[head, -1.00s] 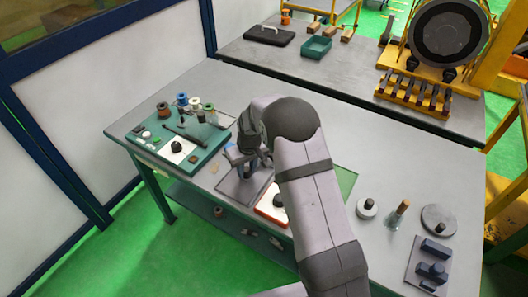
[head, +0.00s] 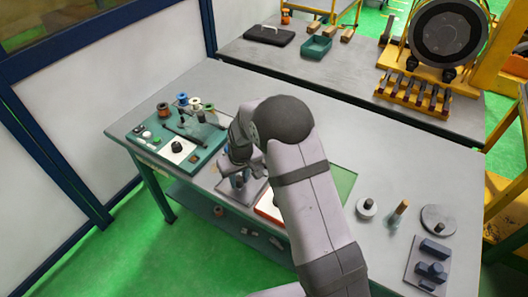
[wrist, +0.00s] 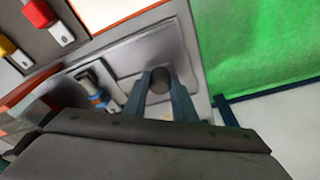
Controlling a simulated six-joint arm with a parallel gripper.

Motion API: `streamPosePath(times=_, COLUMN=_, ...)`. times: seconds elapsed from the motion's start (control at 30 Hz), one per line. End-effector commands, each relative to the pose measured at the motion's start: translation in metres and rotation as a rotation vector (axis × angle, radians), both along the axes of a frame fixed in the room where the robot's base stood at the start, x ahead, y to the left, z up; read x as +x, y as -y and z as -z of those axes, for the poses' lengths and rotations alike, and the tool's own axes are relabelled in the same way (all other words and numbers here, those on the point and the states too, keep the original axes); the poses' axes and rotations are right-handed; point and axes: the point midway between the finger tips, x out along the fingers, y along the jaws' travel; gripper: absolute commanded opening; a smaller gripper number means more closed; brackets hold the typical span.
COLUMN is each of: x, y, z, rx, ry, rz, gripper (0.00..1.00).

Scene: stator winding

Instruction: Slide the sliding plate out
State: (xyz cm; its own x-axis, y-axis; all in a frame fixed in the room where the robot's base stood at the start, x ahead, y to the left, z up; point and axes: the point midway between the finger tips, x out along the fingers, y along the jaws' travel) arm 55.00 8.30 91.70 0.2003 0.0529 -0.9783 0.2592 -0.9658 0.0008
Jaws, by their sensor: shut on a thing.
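The sliding plate (head: 252,195) is a flat grey plate near the table's front edge in the head view, partly hidden by my arm. In the wrist view it is the grey plate (wrist: 125,62) with a dark round knob (wrist: 160,82) standing on it. My gripper (head: 240,180) is over the plate in the head view. In the wrist view its two fingers (wrist: 163,88) are on either side of the knob, shut on it.
A teal board (head: 180,140) with spools stands to the left. An orange-edged panel (head: 266,208) lies right of the plate, partly behind my arm. Several metal parts stand on the right of the table. The table's front edge is close to the plate.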

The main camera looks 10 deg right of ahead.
Motion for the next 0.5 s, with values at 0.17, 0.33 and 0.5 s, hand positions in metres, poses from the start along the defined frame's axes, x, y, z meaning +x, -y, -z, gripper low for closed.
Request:
streamPosePath(times=0.17, x=-0.013, y=-0.006, z=0.008, rx=-0.003, ry=-0.020, rz=-0.001, gripper=0.12)
streamPosePath(times=0.33, x=-0.018, y=-0.011, z=0.008, rx=-0.004, ry=-0.020, rz=-0.002, gripper=0.12)
streamPosePath(times=0.5, x=-0.023, y=-0.016, z=0.008, rx=-0.003, ry=-0.019, rz=-0.001, gripper=0.12)
